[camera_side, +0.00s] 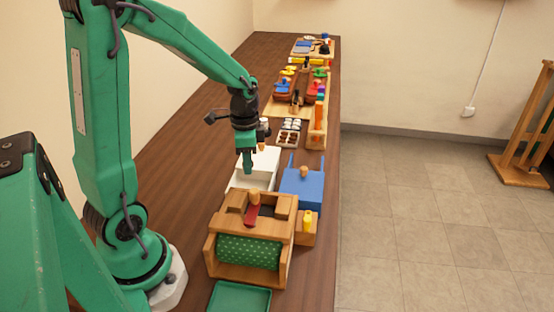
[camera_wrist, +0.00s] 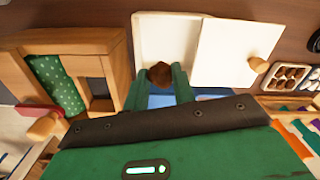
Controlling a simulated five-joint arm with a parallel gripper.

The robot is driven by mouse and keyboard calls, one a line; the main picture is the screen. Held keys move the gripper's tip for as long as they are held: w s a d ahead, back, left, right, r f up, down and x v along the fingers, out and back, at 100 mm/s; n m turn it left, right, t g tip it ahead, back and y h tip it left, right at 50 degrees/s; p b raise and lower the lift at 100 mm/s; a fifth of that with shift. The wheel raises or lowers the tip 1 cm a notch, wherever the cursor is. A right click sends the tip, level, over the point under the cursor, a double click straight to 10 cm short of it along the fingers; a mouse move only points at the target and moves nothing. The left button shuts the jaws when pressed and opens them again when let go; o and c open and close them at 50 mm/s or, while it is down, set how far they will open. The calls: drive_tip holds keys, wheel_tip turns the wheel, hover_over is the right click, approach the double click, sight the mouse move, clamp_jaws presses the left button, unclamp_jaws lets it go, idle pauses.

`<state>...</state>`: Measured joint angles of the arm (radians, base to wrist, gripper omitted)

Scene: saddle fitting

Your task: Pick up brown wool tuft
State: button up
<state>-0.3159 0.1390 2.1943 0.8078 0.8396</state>
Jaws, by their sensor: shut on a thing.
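The brown wool tuft (camera_wrist: 159,72) shows in the wrist view as a small dark brown lump between the two green fingertips. My gripper (camera_wrist: 160,84) is shut on it. In the side view my gripper (camera_side: 248,168) points down over the white box (camera_side: 263,170), and the tuft cannot be made out there. In the wrist view the white box (camera_wrist: 148,24) is behind the tuft, with a white lid (camera_wrist: 232,48) with a wooden knob beside it. I cannot tell how high the tuft is above the box floor.
A wooden box with a green dotted roll (camera_side: 248,252) stands in front of the white box. A blue box (camera_side: 302,187) with a wooden knob is to the right. A green tray (camera_side: 240,298) lies nearest. A tray of small compartments (camera_side: 289,133) and colourful items stand farther back.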

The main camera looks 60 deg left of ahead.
drive_tip(key=shift+r, duration=0.15)
idle(0.5)
drive_tip(key=shift+w+d+r+n, duration=0.3)
drive_tip(key=shift+w+d+r, duration=0.1)
drive_tip(key=shift+w, duration=0.1)
drive_tip(key=w+d+r+n, duration=0.5)
drive_tip(key=w+d+r, duration=0.2)
drive_tip(key=d, duration=0.3)
drive_tip(key=shift+r, duration=0.25)
drive_tip(key=shift+s, duration=0.1)
drive_tip(key=s+d+f, duration=0.1)
drive_tip(key=s+d, duration=0.1)
drive_tip(key=s, duration=0.9)
drive_tip(key=shift+s+d+f, duration=0.15)
drive_tip(key=shift+s+f, duration=0.05)
drive_tip(key=shift+f, duration=0.1)
drive_tip(key=shift+f, duration=0.15)
